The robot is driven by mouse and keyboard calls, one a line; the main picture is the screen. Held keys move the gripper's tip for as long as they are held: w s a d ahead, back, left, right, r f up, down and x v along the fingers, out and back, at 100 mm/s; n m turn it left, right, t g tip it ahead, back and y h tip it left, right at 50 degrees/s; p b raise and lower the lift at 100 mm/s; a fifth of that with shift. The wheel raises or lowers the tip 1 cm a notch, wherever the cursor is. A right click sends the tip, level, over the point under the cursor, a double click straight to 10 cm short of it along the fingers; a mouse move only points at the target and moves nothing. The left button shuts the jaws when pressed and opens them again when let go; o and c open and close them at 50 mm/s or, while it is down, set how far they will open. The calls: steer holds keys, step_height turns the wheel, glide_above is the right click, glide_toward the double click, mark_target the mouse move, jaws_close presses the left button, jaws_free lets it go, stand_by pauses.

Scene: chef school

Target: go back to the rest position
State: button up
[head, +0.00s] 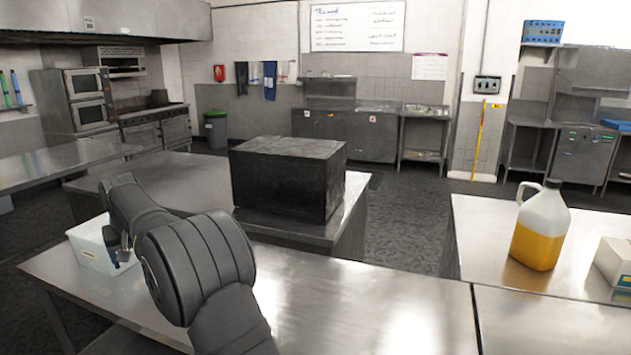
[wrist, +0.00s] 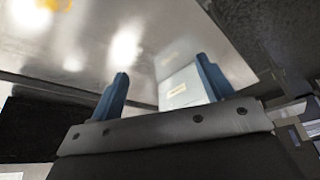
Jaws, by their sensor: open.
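My arm rises from the bottom of the head view and bends to the left over the steel table (head: 390,295). In the wrist view my gripper (wrist: 164,80) shows two blue fingers spread apart with nothing between them. Behind the fingers is a shiny steel surface (wrist: 80,45) and a pale box-like thing (wrist: 185,85), seen at a tilt. In the head view my gripper is mostly hidden by my own arm; a small dark and blue part shows beside the white bin, and I cannot tell whether it is a finger.
A white bin (head: 88,254) stands at the table's left end, close to my arm. A large black box (head: 275,185) stands behind my arm. A jug of yellow liquid (head: 541,232) and a pale carton (head: 613,258) stand at right. The front middle of the table is clear.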

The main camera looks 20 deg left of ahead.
steer(key=w+d, duration=0.2)
steer(key=w, duration=0.3)
steer(key=shift+w+d, duration=0.35)
steer(key=o, duration=0.6)
steer(key=shift+r, duration=0.1)
